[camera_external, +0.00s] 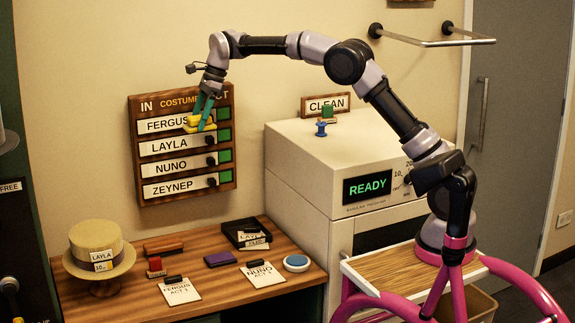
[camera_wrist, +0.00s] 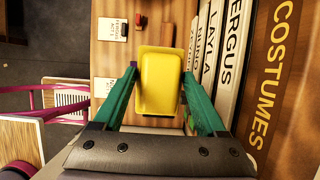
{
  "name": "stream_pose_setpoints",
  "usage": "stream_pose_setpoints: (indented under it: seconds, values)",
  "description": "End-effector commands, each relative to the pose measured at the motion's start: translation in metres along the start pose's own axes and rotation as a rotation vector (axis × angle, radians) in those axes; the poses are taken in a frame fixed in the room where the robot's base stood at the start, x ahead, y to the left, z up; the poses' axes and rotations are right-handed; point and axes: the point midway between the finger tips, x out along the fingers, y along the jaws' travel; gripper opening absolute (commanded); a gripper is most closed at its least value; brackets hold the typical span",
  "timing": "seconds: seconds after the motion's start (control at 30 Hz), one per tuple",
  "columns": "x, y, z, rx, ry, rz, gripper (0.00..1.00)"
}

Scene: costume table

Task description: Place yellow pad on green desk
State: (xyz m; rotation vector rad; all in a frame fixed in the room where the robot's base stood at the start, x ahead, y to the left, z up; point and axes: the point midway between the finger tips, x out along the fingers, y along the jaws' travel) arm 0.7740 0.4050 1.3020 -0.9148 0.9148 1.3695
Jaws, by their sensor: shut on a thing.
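The yellow pad (camera_external: 192,121) is held by my gripper (camera_external: 203,124) in front of the in/out name board, near the FERGUS row. In the wrist view the yellow pad (camera_wrist: 157,88) sits between the teal fingers of my gripper (camera_wrist: 159,74), which are shut on it. Its far faces are hidden. The wooden-topped desk (camera_external: 110,290) stands below, with a dark green front side partly visible. No desk with a green top shows. The pad is well above the desk top and apart from it.
On the desk are a hat (camera_external: 97,243), a black tray (camera_external: 243,232), a purple pad (camera_external: 220,259), a round blue-and-white pad (camera_external: 296,263), name cards and stamps. The name board (camera_external: 165,196) hangs behind. A white machine (camera_external: 300,165) stands right, with small stamps on top.

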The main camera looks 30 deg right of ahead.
Motion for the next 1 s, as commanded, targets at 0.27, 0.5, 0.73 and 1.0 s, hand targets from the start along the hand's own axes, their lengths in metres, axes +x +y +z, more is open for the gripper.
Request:
stream_pose_setpoints:
  seconds: [0.27,0.5,0.73,1.0]
  values:
    - [0.121,0.002,-0.052,0.004,0.007,0.009,0.09]
    - [0.226,0.001,-0.095,0.003,0.003,0.005,0.09]
    - [0.276,0.000,-0.115,0.001,0.001,0.001,0.09]
    - [0.321,0.000,-0.134,0.002,0.001,0.002,0.09]
